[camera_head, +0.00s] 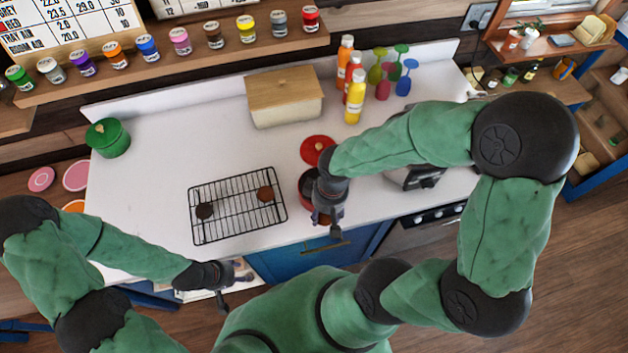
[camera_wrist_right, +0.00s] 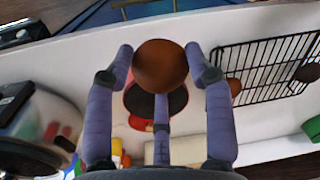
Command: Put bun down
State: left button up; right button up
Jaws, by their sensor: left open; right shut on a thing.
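My right gripper (camera_head: 328,224) is over the front edge of the white counter. In the right wrist view it (camera_wrist_right: 162,75) is shut on a round brown bun (camera_wrist_right: 160,65), held between its fingers. In the head view the gripper mostly hides the bun. A wire rack (camera_head: 238,226) lies on the counter to the left of it. On the rack are a brown round piece (camera_head: 265,193) and a darker round piece (camera_head: 204,211), apart from each other. My left gripper (camera_head: 236,289) is open and empty in front of the counter, below the rack.
A red pot (camera_head: 306,181) stands beside the right gripper, partly hidden, with a red lid (camera_head: 317,150) behind it. A wooden-lidded box (camera_head: 285,100), bottles (camera_head: 355,102) and a green pot (camera_head: 108,138) stand farther back. The counter behind the rack is clear.

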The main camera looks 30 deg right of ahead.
jog(key=w+d+f+b, duration=0.1)
jog(key=w+f+b, duration=0.1)
jog(key=w+f, duration=0.1)
jog(key=w+d+f+b, duration=0.2)
jog(key=w+f, duration=0.1)
jog(key=w, duration=0.1)
jog(key=w+d+f+b, duration=0.1)
jog(key=w+f+b, duration=0.1)
jog(key=w+f, duration=0.1)
jog(key=shift+w+d, duration=0.4)
jog(key=shift+w, duration=0.45)
jog(key=shift+w+d+f+b, duration=0.1)
jog(key=shift+w+f+b, duration=0.05)
jog(key=shift+f+b, duration=0.3)
jog(key=shift+w+f+b, duration=0.1)
jog(key=shift+f+b, duration=1.05)
jog(key=shift+f, duration=0.3)
jog(key=shift+f, duration=0.15)
jog(key=o, duration=0.7)
jog(key=shift+o, duration=0.2)
